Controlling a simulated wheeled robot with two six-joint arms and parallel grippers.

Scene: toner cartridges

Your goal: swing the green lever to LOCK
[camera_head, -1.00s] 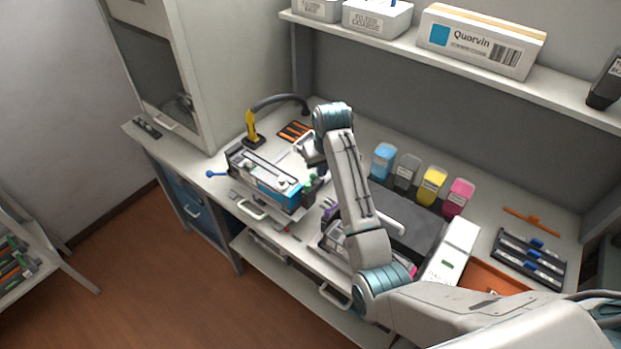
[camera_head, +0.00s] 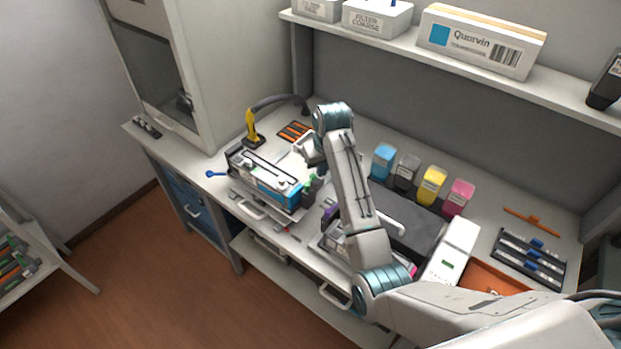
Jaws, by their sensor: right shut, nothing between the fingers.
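A toner cartridge with a blue section (camera_head: 283,194) sits in a cradle on the left part of the workbench. A small green part (camera_head: 311,184), which looks like the green lever, stands at the cradle's right end. It is small and partly covered by my arm, so its angle and any LOCK mark cannot be read. My right gripper (camera_head: 304,150) is just above and behind the green part. It is shut and empty, and I cannot tell whether it touches the lever. A blue-knobbed handle (camera_head: 212,173) sticks out at the cradle's left end. My left gripper is out of view.
A yellow-handled hose tool (camera_head: 251,128) stands behind the cradle. Blue, grey, yellow and magenta toner bottles (camera_head: 431,185) stand right of my arm. A shelf (camera_head: 460,70) with boxes overhangs the back. A rack with blue clips (camera_head: 530,258) lies at the right.

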